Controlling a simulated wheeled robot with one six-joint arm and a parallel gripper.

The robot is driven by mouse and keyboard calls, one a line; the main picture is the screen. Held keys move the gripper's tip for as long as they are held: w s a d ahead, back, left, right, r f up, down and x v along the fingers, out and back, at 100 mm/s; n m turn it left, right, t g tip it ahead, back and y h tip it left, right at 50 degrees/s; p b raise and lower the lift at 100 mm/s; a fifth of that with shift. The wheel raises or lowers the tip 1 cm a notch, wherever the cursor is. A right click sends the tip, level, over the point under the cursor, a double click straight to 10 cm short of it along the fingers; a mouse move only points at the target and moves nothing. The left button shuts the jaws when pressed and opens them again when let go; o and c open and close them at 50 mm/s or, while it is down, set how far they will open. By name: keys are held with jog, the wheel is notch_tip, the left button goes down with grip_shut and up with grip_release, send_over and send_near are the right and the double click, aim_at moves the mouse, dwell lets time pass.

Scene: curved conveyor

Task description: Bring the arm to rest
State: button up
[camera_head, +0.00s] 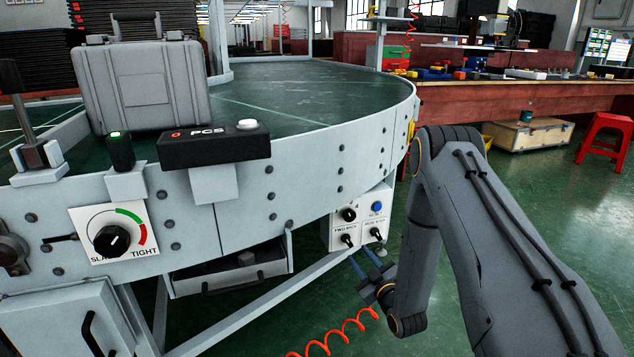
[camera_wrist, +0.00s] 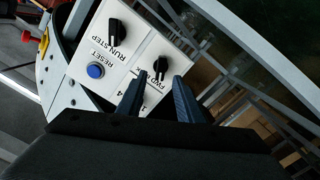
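My arm (camera_head: 455,215) reaches down from the right side of the head view, bent at the elbow. My gripper (camera_head: 363,260) is just below a white control panel (camera_head: 360,226) on the conveyor's side. In the wrist view the two blue fingers (camera_wrist: 161,77) stand apart with nothing held between them. Their tips are close to the panel's face, near a black knob (camera_wrist: 161,66). Whether they touch the panel cannot be told. The panel also has a blue button (camera_wrist: 95,71) marked RESET and another black knob (camera_wrist: 116,33).
The curved conveyor (camera_head: 320,88) carries a grey case (camera_head: 146,86). A black PCS box (camera_head: 214,145) and a slack-tight dial (camera_head: 110,240) are on its near side. A coiled red hose (camera_head: 335,333) hangs below my gripper. A red stool (camera_head: 604,135) stands at right on open green floor.

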jog(key=s+d+r+m+g+h, duration=0.1)
jog(key=s+r+m+g+h, duration=0.15)
jog(key=r, duration=0.35)
jog(key=s+d+r+m+g+h, duration=0.1)
jog(key=s+r+m+g+h, duration=0.15)
jog(key=r+g, duration=0.2)
jog(key=s+a+r+m+g, duration=0.15)
jog(key=s+r+g, duration=0.25)
jog(key=s, duration=0.9)
jog(key=s+r+m+g, duration=0.3)
jog(key=s+r, duration=0.2)
jog(key=s, duration=0.8)
jog(key=s+a+r+n+g+y, duration=0.1)
jog(key=s+a+r+n, duration=0.2)
jog(key=s+a, duration=0.6)
jog(key=s+a+r+n+g+y, duration=0.15)
jog(key=s+a+r+n, duration=0.35)
jog(key=a, duration=0.7)
jog(key=d+r+m+h+p, duration=0.1)
jog(key=d+r+m+p, duration=0.2)
jog(key=d+r+p, duration=0.7)
jog(key=d+r+m+h+p, duration=0.1)
jog(key=d+r+m+p, duration=0.3)
jog(key=d+r+p, duration=0.6)
notch_tip(320, 180, up, 5)
jog(key=p, duration=1.3)
jog(key=shift+s+d+f+p, duration=0.15)
jog(key=shift+s+d+p, duration=0.15)
jog(key=shift+s+p, duration=0.1)
jog(key=shift+m, duration=0.25)
